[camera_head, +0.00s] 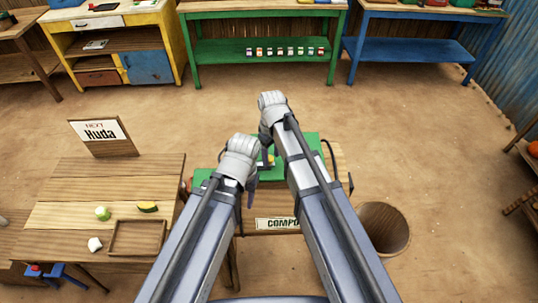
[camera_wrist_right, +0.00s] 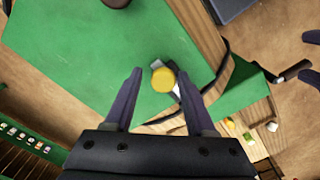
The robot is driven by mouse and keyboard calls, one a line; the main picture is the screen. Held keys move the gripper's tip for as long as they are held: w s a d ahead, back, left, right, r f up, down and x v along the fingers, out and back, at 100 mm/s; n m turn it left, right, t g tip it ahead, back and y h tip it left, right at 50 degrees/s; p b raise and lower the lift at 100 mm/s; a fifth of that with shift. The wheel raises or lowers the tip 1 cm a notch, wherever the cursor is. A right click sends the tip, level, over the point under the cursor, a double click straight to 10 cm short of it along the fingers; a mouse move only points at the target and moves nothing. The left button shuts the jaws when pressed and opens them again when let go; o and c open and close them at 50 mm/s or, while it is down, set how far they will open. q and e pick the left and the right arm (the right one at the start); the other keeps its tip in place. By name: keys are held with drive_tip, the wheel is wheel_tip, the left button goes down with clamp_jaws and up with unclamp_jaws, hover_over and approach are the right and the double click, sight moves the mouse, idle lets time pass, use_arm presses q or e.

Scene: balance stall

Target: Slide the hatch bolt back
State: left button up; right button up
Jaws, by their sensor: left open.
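The bolt shows in the right wrist view as a yellow round knob (camera_wrist_right: 163,80) on a grey metal piece, on a green board (camera_wrist_right: 90,60) near its wooden edge. My right gripper (camera_wrist_right: 160,74) is open, with the knob between its two fingertips in the picture; I cannot tell whether they touch it. In the head view the green board (camera_head: 315,146) is mostly covered by my arms, and a small bit of yellow (camera_head: 270,160) shows beside the right gripper. My left gripper (camera_head: 251,188) is over the board's left part, apart from the knob.
A sign reading "COMPO" (camera_head: 277,223) hangs on the stall front, partly hidden. A round wooden bin (camera_head: 384,228) stands to its right. A wooden table (camera_head: 60,190) with a tray (camera_head: 137,252) and small items is at left. Open sandy floor lies behind.

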sight(271, 158)
drive_tip(key=shift+o, duration=0.7)
drive_tip(key=shift+a, duration=0.15)
wheel_tip(271, 158, up, 8)
drive_tip(key=p, duration=0.8)
drive_tip(key=shift+f, duration=0.1)
drive_tip(key=s+d+f+m+b, duration=0.1)
drive_tip(key=s+f+b, duration=0.3)
drive_tip(key=s, duration=0.1)
drive_tip(key=s+f+m+b, duration=0.2)
drive_tip(key=s+f+b, duration=0.2)
drive_tip(key=s, duration=0.2)
drive_tip(key=s+d+f+m+h+b, duration=0.1)
drive_tip(key=s+f+m+b, duration=0.1)
drive_tip(key=s+f+b, duration=0.1)
drive_tip(key=shift+s+d+f+b, duration=0.2)
drive_tip(key=shift+s+b, duration=0.1)
drive_tip(key=shift+s, duration=0.3)
drive_tip(key=shift+s+d+f+b, duration=0.15)
drive_tip(key=shift+s+f+b, duration=0.1)
drive_tip(key=shift+s, duration=0.3)
